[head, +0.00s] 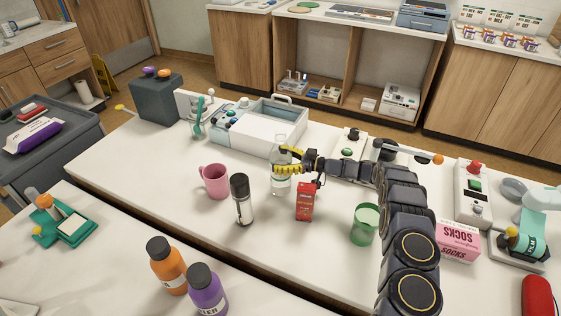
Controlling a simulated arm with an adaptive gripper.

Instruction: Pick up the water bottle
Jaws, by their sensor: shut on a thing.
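The clear water bottle (281,181) stands upright on the white table, near the middle of the head view. My gripper (289,161) reaches in from the right and is shut on the upper part of the bottle. Its yellow-marked fingers cover part of the bottle's side. I cannot tell whether the bottle's base is touching the table or slightly above it.
A pink mug (215,181), a dark-capped bottle (242,201) and a red box (305,202) stand close to the bottle. A white bin (270,137) is behind it. A green cup (364,225) and a pink socks box (458,241) are to the right.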

